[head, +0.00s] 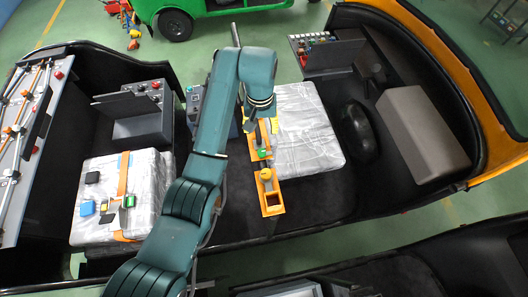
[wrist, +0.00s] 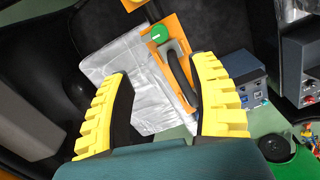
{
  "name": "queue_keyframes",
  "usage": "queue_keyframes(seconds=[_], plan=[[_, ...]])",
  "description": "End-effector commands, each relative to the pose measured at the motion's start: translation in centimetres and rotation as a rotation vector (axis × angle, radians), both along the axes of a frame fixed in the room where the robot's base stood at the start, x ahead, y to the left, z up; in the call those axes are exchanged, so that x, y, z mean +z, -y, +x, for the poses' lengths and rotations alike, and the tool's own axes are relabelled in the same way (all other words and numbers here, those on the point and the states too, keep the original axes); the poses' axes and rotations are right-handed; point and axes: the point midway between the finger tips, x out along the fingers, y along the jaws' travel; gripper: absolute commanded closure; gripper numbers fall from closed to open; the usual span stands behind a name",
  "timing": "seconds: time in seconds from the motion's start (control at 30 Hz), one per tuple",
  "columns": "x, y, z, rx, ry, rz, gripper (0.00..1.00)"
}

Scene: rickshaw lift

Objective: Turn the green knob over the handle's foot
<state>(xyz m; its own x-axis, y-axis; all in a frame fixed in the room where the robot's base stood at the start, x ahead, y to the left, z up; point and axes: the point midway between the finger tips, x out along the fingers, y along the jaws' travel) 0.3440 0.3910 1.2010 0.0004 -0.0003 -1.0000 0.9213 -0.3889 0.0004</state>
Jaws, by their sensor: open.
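The green knob (head: 264,153) is a small round cap on an orange bracket (head: 272,205) beside the silver-wrapped block. In the wrist view the green knob (wrist: 158,33) shows as a disc near the top, on the orange plate (wrist: 160,58) by the upper end of a black handle (wrist: 181,80). My gripper (wrist: 161,65) is open, with its yellow fingers wide apart and nothing visibly held. The knob lies beyond the fingertips, apart from them. The handle shows between the fingers, closer to the right one. In the head view my arm hides part of the bracket's surroundings.
The silver-wrapped block (head: 305,135) lies right of the bracket. A second wrapped block (head: 150,180) with an orange strap is at left. A grey control box (wrist: 246,82) stands right of the gripper in the wrist view. A black rounded object (head: 359,130) stands further right.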

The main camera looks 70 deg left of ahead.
Motion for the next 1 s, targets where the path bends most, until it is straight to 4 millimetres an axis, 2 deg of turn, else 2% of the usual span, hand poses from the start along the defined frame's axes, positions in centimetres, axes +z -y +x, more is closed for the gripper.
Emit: queue_keyframes(seconds=[0.03, 0.1, 0.23, 0.5, 0.6, 0.77, 1.0], plan=[[-1.8, 0.0, 0.0, -0.001, -0.002, -0.001, 0.40], [-3.4, 0.1, 0.0, -0.001, -0.002, -0.001, 0.40], [-5.8, 0.1, 0.0, -0.001, -0.002, -0.003, 0.40], [-12.1, 0.2, 0.0, -0.002, -0.002, -0.003, 0.40], [-13.8, 0.1, 0.0, -0.002, -0.002, -0.001, 0.40], [-15.0, 0.1, 0.1, -0.002, 0.000, 0.000, 0.40], [-15.2, 0.1, 0.1, -0.002, 0.000, 0.001, 0.40]])
